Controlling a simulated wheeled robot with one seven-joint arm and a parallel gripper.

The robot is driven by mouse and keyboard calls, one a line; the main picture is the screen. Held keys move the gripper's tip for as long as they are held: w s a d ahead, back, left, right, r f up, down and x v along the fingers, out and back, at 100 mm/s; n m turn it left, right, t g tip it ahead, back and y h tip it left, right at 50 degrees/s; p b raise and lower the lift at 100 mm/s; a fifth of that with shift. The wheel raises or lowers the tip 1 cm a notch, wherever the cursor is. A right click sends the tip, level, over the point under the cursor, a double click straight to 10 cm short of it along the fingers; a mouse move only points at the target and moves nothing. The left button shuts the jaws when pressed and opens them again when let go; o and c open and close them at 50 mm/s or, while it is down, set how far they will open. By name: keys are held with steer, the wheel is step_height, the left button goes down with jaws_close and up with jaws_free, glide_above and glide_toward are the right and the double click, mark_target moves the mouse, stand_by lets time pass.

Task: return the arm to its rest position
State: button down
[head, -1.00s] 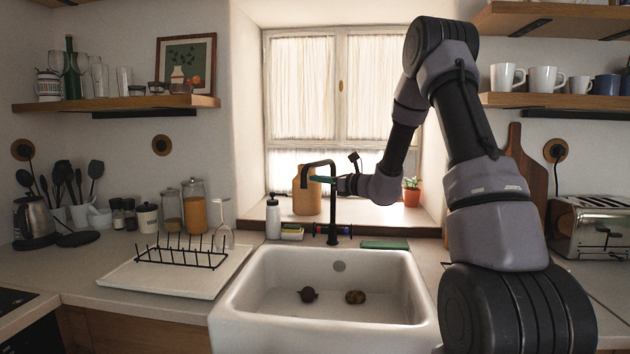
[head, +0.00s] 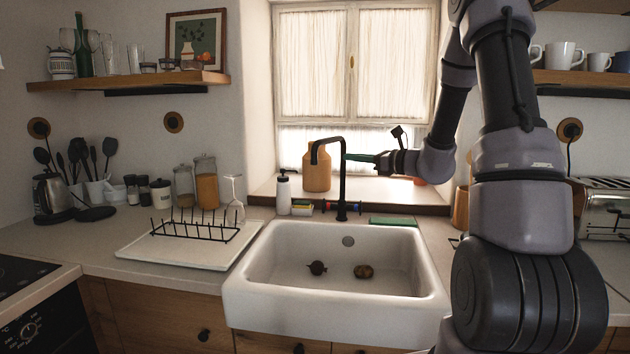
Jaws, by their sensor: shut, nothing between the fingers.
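My arm reaches in from the right of the head view, its upper bend cut off by the top edge. My gripper (head: 352,157) points left in front of the window, just right of the black faucet (head: 343,180) in the picture. Its thin greenish fingers look closed, with nothing held. The fingertips appear close to the faucet's upright pipe; I cannot tell the depth between them.
The white sink (head: 340,305) below holds two small dark round items. A drying rack (head: 195,230) on a white tray stands left, with a wine glass (head: 234,195) beside it. A toaster (head: 605,208) stands right. Mugs line the upper right shelf (head: 580,78).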

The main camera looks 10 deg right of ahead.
steer(key=s+a+r+n+g+h, duration=0.1)
steer(key=s+a+r+n+g, duration=0.1)
steer(key=s+a+n+g, duration=0.3)
steer(key=s+a+r+n, duration=0.1)
steer(key=s+r+n, duration=0.15)
steer(key=s, duration=0.45)
steer(key=s+a+r+n+g+h, duration=0.1)
steer(key=s+a+n+g, duration=0.2)
steer(key=s+n, duration=0.25)
steer(key=s+d+r+n+t+h, duration=0.3)
steer(key=s+d+n+h, duration=0.5)
steer(key=s, duration=0.6)
steer(key=shift+d+n+h, duration=0.3)
steer(key=shift+d+n, duration=0.2)
steer(key=shift+d, duration=0.1)
